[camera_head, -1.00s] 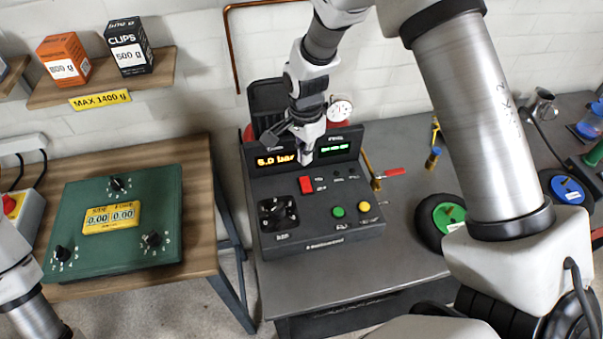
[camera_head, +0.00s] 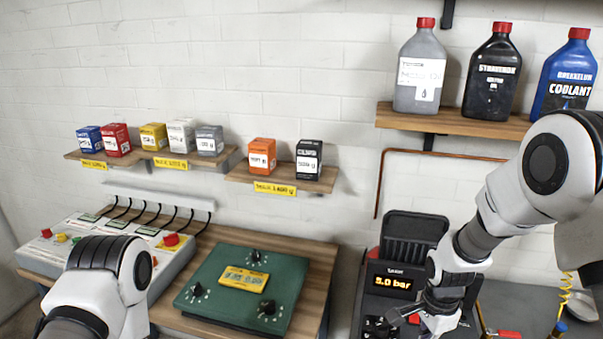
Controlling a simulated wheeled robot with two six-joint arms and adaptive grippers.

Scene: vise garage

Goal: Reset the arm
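My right arm comes in from the right, and its gripper (camera_head: 432,322) is above the front of the black control panel (camera_head: 390,280), whose lit display reads 5.0 bar. The gripper hides much of that panel, and its fingertips are small and partly cut off, so I cannot tell whether they are open. My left arm shows at the lower left in front of the grey control box; its gripper is out of the picture.
A green panel (camera_head: 228,309) with dials lies on the wooden table. Wall shelves hold small boxes, including an orange box (camera_head: 262,155) and a black box (camera_head: 308,160). A higher shelf (camera_head: 452,122) holds several bottles. A copper pipe (camera_head: 379,185) runs along the wall.

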